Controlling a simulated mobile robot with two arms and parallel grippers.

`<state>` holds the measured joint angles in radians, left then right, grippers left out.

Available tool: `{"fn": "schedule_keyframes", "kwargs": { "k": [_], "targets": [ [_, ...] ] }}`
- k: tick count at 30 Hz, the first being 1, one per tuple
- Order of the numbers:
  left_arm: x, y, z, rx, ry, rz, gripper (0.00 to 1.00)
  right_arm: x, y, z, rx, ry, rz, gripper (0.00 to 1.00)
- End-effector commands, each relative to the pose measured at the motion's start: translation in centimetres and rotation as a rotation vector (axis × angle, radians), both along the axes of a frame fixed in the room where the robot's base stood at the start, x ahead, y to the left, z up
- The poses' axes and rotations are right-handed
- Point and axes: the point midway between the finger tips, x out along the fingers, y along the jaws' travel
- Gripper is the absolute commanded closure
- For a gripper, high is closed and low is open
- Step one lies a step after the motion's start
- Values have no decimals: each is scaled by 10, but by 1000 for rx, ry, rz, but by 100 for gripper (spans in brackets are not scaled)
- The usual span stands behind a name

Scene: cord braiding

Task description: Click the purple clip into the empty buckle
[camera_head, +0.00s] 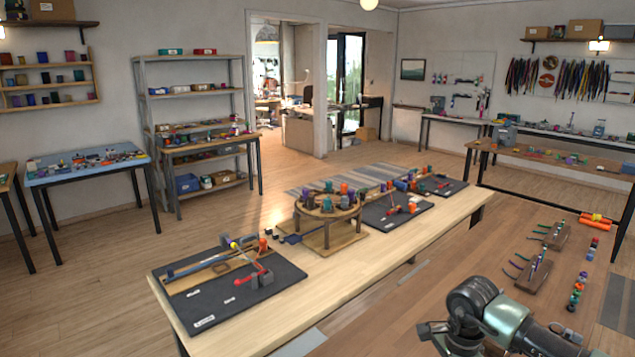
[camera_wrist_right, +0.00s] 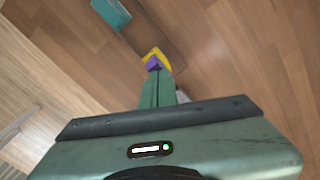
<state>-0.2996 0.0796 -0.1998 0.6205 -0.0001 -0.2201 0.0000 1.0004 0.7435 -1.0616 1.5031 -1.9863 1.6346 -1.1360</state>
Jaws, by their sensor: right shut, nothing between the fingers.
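My right gripper (camera_wrist_right: 157,76) is shut, with its fingers together and nothing between them. A small purple piece (camera_wrist_right: 153,62), which may be the purple clip, shows just beyond the fingertips in the right wrist view. A yellow piece (camera_wrist_right: 157,52) lies against it, and I cannot tell whether the two are joined. Whether the fingertips touch the purple piece is unclear. I cannot pick out the empty buckle for certain in either view. My left gripper is not in view.
In the right wrist view a teal block (camera_wrist_right: 112,12) lies at the top. In the head view a long wooden table (camera_head: 300,318) holds dark mats and a round wooden stand (camera_head: 327,203). Small racks (camera_head: 535,272) with coloured pieces are at the right, near orange rolls (camera_head: 596,219).

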Motion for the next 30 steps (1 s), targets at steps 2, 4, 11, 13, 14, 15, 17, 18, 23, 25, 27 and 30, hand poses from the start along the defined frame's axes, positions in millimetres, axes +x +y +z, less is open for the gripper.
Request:
{"fn": "schedule_keyframes", "kwargs": {
  "k": [2,4,11,13,14,15,17,18,23,25,27,30],
  "targets": [
    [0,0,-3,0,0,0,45,0,0,-3,0,0,0,100],
    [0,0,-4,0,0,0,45,0,0,-5,0,0,0,100],
    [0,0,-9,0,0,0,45,0,0,-10,0,1,-1,100],
    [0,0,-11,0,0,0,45,0,0,-12,0,1,-1,100],
    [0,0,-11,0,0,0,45,0,0,-12,0,1,-1,100],
    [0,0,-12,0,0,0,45,0,0,-13,0,1,-1,100],
    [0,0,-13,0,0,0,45,0,0,-14,0,1,-1,100],
    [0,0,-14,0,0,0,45,0,0,-15,0,1,-1,100],
    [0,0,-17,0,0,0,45,0,0,-19,0,0,-1,100],
    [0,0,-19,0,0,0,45,0,0,-20,0,0,-1,100],
    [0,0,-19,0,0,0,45,0,0,-20,0,0,-1,100],
    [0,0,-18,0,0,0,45,0,0,-20,0,0,-1,100]
  ]
}}
